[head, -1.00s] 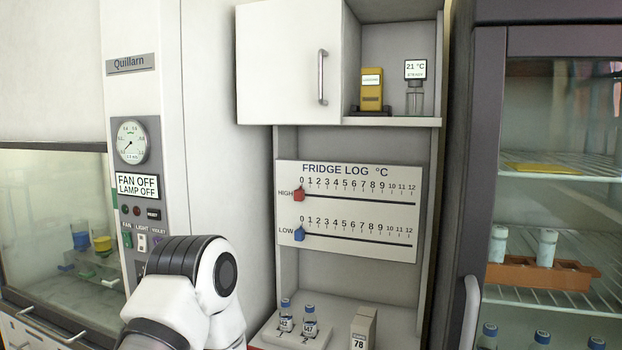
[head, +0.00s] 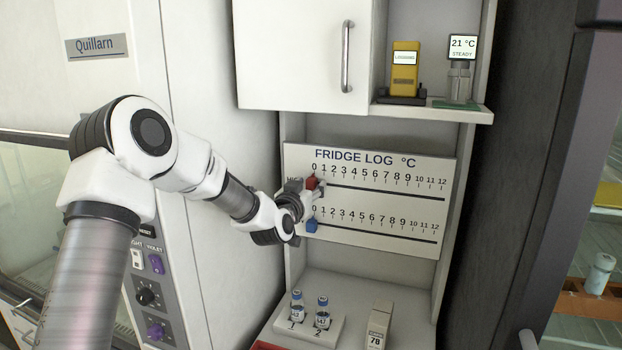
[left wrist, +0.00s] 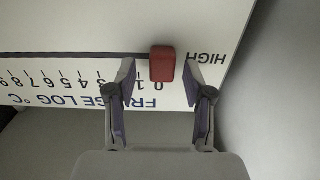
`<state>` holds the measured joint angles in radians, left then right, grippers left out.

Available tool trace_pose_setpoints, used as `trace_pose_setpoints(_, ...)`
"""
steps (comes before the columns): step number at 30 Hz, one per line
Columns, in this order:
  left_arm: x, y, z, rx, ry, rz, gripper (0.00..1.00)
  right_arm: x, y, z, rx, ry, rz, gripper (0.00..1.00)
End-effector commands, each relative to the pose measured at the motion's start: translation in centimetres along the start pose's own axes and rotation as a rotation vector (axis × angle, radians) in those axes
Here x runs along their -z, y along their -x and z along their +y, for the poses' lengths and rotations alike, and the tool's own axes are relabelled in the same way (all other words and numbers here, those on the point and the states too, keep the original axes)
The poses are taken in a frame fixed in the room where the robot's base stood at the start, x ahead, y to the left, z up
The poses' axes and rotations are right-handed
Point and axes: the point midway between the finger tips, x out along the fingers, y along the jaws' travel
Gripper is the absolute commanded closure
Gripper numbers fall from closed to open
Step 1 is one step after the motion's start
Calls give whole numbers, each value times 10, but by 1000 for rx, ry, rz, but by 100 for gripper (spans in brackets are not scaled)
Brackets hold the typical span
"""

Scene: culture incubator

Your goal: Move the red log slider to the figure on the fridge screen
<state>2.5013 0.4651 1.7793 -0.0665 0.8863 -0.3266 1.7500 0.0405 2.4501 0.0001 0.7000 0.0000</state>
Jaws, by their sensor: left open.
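The red HIGH slider (head: 311,183) sits at the 0 end of the upper scale on the FRIDGE LOG board (head: 385,209). My left gripper (head: 306,194) is at the board by this slider and partly covers the HIGH label. In the left wrist view, the red slider (left wrist: 162,64) lies between the open fingers of my left gripper (left wrist: 159,70), with a gap visible on each side. The glass-fronted fridge (head: 575,250) is at the right edge of the head view; I see no screen on its visible part. My right gripper is not in view.
The blue LOW slider (head: 311,226) is at 0 just below. A small display (head: 463,46) reading 21 °C STEADY and a yellow logger (head: 404,70) stand on the shelf above. Two vials (head: 322,312) and a box marked 78 (head: 379,325) stand below. The board's right side is clear.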

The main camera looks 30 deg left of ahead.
Motion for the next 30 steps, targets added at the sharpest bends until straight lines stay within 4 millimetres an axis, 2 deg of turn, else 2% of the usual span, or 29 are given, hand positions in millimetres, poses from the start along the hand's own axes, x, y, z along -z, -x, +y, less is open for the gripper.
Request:
trace_pose_setpoints(3,0,-8,0,-1,0,-2,48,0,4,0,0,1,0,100)
trace_pose_setpoints(9,-1,-8,1,-1,1,-2,48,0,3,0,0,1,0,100)
trace_pose_setpoints(13,-1,-8,1,-1,0,-2,94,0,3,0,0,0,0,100)
trace_pose_setpoints(14,-1,-8,1,-1,0,-2,100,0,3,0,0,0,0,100)
trace_pose_setpoints(23,-2,-8,5,-2,0,-2,100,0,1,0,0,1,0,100)
trace_pose_setpoints(26,-3,-8,14,-3,-1,-2,100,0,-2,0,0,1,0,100)
trace_pose_setpoints(30,-4,-8,38,-5,-5,-2,100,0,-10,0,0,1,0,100)
